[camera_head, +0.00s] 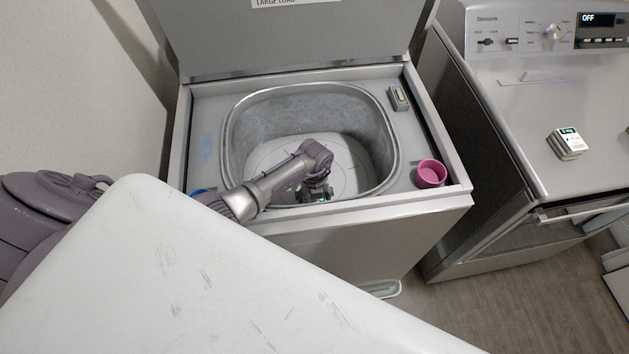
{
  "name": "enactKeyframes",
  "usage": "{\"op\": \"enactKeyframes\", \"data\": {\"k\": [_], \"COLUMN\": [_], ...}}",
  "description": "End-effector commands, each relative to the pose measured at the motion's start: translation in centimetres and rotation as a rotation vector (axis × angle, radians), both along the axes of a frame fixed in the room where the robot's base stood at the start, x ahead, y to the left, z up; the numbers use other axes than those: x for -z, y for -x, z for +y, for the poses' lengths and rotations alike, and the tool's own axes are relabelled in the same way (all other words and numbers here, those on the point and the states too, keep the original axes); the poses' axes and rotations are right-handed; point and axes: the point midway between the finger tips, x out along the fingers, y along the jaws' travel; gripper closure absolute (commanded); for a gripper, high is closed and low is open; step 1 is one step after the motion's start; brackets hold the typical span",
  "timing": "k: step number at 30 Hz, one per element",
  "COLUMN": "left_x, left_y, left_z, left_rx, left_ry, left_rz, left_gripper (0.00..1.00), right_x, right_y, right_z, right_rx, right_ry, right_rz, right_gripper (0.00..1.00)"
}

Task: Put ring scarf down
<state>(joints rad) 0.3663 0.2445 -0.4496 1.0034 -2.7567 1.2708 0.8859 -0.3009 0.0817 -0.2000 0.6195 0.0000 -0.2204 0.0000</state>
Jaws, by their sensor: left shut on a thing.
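My left arm reaches in over the washer's front edge. My left gripper (319,192) is down inside the open tub of the topload washer (250,125), near its front wall. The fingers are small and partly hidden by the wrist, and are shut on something. A small greenish bit shows at the fingertips, likely part of the ring scarf; its full shape cannot be made out. My right gripper is not in view.
The washer lid (290,40) stands open. A pink cup (430,173) sits at the washer's front right corner, and a small box (398,98) on its right rim. A dryer (520,95) stands to the right, with a white-green box (567,143) on top.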

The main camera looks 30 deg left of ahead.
Motion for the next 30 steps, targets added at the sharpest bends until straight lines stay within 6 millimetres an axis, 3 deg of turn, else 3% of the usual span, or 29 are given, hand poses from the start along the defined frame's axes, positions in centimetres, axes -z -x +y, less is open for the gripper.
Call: {"op": "enactKeyframes", "data": {"k": [14, 15, 18, 30], "left_x": [1.03, 0.84, 0.82, 0.46], "left_y": [-0.06, -0.06, -0.05, -0.05], "left_z": [-0.03, -0.05, -0.05, -0.06], "left_rx": [0.002, 0.001, 0.001, 0.001], "left_ry": [0.000, 0.000, 0.001, 0.001], "left_rz": [-0.001, -0.001, -0.001, -0.001], "left_gripper": [0.67, 0.20, 0.04, 0.02], "right_x": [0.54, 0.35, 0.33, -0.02], "right_y": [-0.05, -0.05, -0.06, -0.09], "right_z": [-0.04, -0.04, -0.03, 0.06], "right_rx": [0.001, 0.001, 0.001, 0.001], "right_ry": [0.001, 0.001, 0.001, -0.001], "right_rz": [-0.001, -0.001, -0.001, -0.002], "right_gripper": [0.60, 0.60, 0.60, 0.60]}}
